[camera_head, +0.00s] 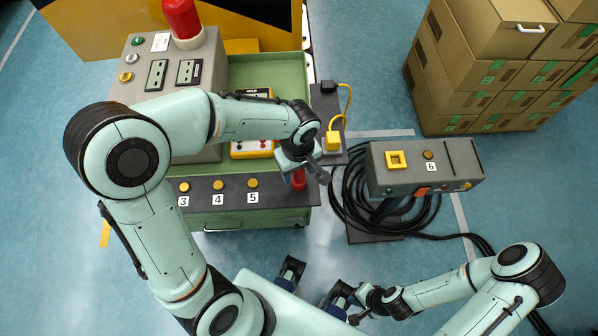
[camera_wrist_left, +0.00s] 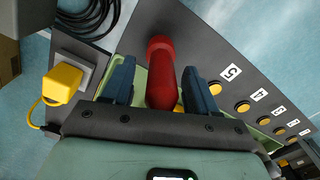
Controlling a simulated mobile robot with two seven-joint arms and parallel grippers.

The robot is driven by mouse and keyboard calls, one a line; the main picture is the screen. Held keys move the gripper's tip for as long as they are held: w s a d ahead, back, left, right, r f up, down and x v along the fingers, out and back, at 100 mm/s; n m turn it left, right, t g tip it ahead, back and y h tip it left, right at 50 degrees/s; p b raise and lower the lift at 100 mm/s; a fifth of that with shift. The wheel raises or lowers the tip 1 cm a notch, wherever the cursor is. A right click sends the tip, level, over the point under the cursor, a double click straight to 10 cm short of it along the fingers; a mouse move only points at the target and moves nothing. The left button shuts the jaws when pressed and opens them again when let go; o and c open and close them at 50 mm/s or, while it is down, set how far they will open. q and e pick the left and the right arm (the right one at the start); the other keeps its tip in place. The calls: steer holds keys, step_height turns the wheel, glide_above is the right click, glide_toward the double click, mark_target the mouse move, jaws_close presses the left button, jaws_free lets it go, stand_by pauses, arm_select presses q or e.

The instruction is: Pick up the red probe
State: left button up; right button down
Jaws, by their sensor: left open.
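The red probe (camera_head: 299,180) stands at the right end of the green cart's dark front panel, beside the button labelled 5. In the left wrist view the red probe (camera_wrist_left: 161,78) has a rounded head and lies between the two blue fingers. My left gripper (camera_head: 307,167) is over the probe, open, with a finger on either side (camera_wrist_left: 158,82). A gap shows between the probe and each finger. The probe's lower end is hidden by the gripper. My right gripper (camera_head: 342,298) is low in the head view, well away from the probe; its finger gap is unclear.
A yellow meter (camera_head: 252,150) is partly hidden under my left arm. A yellow plug (camera_head: 333,141) with a cord is right of the cart. Cardboard boxes (camera_head: 480,75) stand at the upper right.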

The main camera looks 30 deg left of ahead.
arm_select(q)
steer(key=shift+f, duration=0.15)
jaws_close()
